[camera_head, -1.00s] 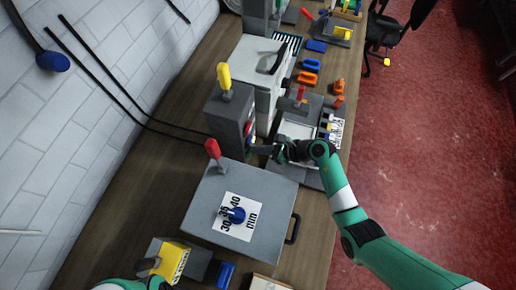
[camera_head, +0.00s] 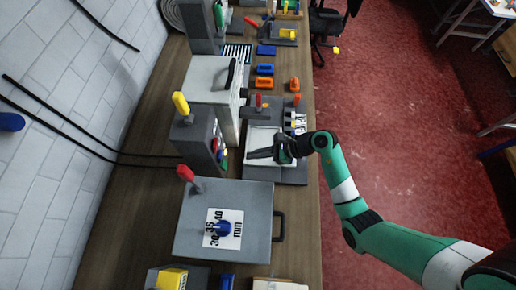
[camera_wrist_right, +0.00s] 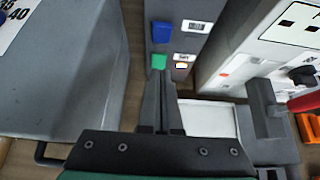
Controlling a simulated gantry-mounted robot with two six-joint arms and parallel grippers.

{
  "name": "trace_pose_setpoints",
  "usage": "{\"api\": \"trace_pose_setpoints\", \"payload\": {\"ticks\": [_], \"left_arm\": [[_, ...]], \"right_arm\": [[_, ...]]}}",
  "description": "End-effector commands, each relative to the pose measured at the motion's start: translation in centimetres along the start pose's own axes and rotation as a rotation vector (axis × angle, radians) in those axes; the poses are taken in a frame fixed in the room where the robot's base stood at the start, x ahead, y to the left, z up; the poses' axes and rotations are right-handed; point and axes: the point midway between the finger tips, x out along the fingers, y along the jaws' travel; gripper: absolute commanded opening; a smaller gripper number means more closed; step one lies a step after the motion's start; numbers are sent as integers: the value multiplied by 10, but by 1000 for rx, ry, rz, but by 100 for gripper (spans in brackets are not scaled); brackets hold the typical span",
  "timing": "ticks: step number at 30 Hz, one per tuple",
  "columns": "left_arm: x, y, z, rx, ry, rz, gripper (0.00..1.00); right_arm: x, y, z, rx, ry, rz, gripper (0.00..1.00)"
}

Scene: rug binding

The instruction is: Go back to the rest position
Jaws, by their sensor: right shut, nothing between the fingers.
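My right gripper (camera_head: 250,154) is shut and empty. It hovers over the white-topped grey device (camera_head: 256,136) on the bench, its fingers pointing left toward the dark grey control box (camera_head: 197,138). A gap shows between the fingertips and this box. In the right wrist view the two fingers (camera_wrist_right: 161,82) lie together, in front of the box's blue button (camera_wrist_right: 162,32) and green button (camera_wrist_right: 158,62). My left gripper is not in view.
A large grey box with a red-handled lever (camera_head: 185,173) and a blue knob (camera_head: 223,228) stands nearer. A white machine (camera_head: 207,75) stands behind the control box. Blue and orange blocks lie farther back.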

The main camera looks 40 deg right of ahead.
Motion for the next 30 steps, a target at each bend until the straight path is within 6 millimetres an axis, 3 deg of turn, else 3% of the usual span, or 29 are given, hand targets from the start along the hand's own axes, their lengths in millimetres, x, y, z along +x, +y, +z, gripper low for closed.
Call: {"api": "trace_pose_setpoints", "payload": {"ticks": [6,24,26,29,30], "left_arm": [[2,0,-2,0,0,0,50],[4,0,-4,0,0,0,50],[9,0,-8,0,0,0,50],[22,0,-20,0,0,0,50],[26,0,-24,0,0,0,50]], "right_arm": [[-17,0,7,0,0,0,0],[-17,2,10,-3,0,6,0],[-17,5,24,-22,-4,17,0],[-19,6,73,-102,-31,35,0],[-21,7,100,-150,-54,38,0]]}}
